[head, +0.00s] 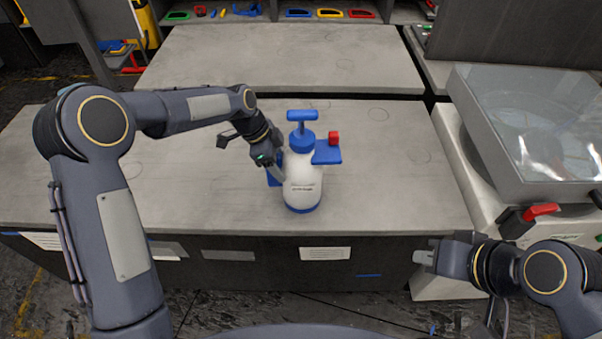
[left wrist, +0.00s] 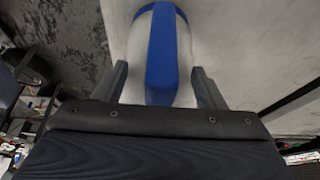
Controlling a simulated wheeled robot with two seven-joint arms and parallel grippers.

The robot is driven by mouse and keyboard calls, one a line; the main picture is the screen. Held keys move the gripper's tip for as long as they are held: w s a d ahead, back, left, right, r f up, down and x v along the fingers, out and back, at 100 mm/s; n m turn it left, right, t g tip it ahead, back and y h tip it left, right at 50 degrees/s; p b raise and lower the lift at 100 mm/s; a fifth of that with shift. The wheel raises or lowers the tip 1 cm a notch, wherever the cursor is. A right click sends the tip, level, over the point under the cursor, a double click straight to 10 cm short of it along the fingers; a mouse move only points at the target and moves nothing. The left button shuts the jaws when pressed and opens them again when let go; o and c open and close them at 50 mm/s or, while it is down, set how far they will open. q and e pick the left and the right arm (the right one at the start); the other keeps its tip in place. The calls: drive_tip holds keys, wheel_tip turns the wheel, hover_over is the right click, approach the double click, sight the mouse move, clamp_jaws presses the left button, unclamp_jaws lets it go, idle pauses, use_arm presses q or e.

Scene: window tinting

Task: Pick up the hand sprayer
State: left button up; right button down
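The hand sprayer (head: 302,182) stands upright near the front of the grey table, with a white body, blue base, blue pump handle on top and a blue side part with a red button. My left gripper (head: 274,166) is at its left side, near the blue grip. In the left wrist view, the blue strip of the sprayer (left wrist: 162,55) lies between the two fingers of my left gripper (left wrist: 163,78). A gap shows on both sides of the strip, so the fingers look open. My right gripper (head: 425,257) is beyond the table's front right, away from the sprayer; its opening is unclear.
The table (head: 400,190) is otherwise clear around the sprayer. A second grey table (head: 280,55) stands behind it. A machine with a clear lid (head: 530,120) and a red handle (head: 541,210) stands at right. Coloured trays (head: 330,13) line the back shelf.

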use_arm(q)
clamp_jaws()
idle(1.1)
